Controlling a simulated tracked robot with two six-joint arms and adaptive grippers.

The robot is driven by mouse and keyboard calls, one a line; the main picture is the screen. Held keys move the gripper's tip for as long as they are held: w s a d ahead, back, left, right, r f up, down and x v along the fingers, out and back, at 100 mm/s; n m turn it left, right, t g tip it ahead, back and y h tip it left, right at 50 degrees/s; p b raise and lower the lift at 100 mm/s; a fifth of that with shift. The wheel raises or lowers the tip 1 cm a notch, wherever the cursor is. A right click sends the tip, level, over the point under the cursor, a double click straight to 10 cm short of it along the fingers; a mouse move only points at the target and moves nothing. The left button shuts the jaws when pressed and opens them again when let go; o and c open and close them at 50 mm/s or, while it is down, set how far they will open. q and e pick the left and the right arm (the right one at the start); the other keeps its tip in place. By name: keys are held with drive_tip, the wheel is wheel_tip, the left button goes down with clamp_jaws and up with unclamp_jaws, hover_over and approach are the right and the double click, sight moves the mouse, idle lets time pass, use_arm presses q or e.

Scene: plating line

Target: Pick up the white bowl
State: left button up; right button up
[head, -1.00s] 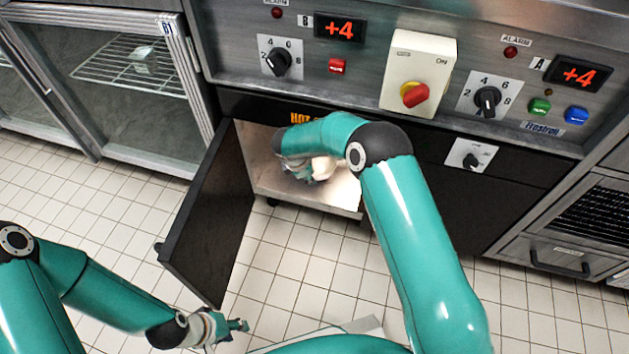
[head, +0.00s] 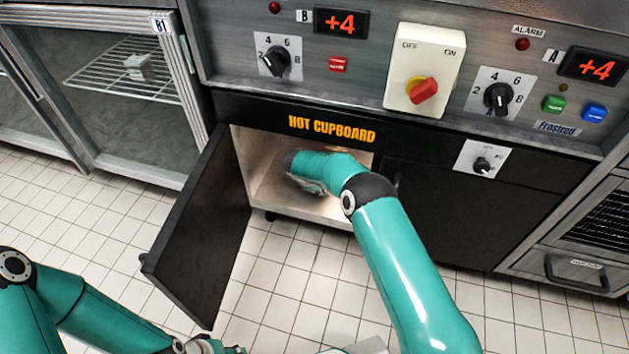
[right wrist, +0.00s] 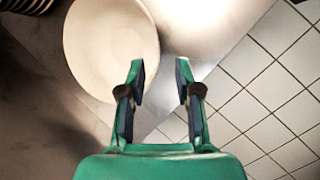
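The white bowl (right wrist: 108,45) shows in the right wrist view at the upper left, on the metal floor of the hot cupboard (head: 323,207). My right gripper (right wrist: 160,72) is open and empty. Its left finger overlaps the bowl's lower right edge in the picture; I cannot tell whether they touch. In the head view my right arm reaches into the cupboard and its wrist hides the bowl and the gripper's fingers. My left gripper (head: 222,347) is at the bottom edge of the head view, mostly cut off.
The cupboard's black door (head: 200,232) stands open to the left. The control panel with a red switch (head: 424,90) is above the opening. A dark ribbed thing (right wrist: 25,5) lies at the upper left corner of the right wrist view. White floor tiles lie in front.

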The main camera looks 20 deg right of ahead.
drive_tip(key=b+x, duration=0.3)
drive_tip(key=x, duration=0.2)
drive_tip(key=shift+w+d+b, duration=0.2)
drive_tip(key=shift+w+b, duration=0.05)
drive_tip(key=shift+b, duration=0.05)
drive_tip(key=shift+c, duration=0.3)
clamp_jaws()
drive_tip(key=shift+r, duration=0.1)
